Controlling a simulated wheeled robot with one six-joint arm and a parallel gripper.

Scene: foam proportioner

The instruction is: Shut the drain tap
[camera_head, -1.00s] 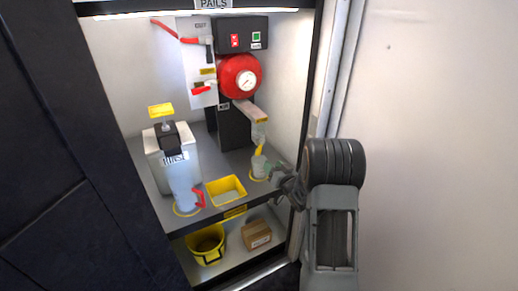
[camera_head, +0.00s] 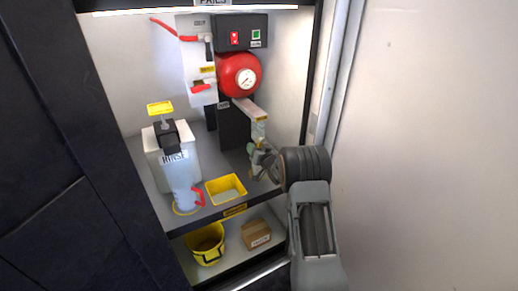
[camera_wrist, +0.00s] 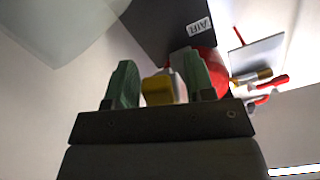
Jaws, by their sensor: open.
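My gripper (camera_head: 258,158) is open at the spout under the red tank. In the wrist view its two green fingers (camera_wrist: 155,66) stand apart, with a yellow block-like part (camera_wrist: 159,88) showing between them. I cannot tell whether they touch it. No label reading drain is legible, so I cannot tell for sure which part is the drain tap. The grey spout arm (camera_head: 250,108) slopes down to a clear nozzle (camera_head: 259,131); my gripper partly hides what is below. Red levers show on the wall panel (camera_head: 202,88) and on the rinse jug (camera_head: 199,197).
The red tank (camera_head: 238,75) with a gauge hangs under a dark switch box (camera_head: 241,31). A rinse container (camera_head: 172,157), a clear jug (camera_head: 184,196) and a yellow tray (camera_head: 226,189) stand on the shelf. A yellow pail (camera_head: 206,243) and a carton (camera_head: 256,234) are below.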

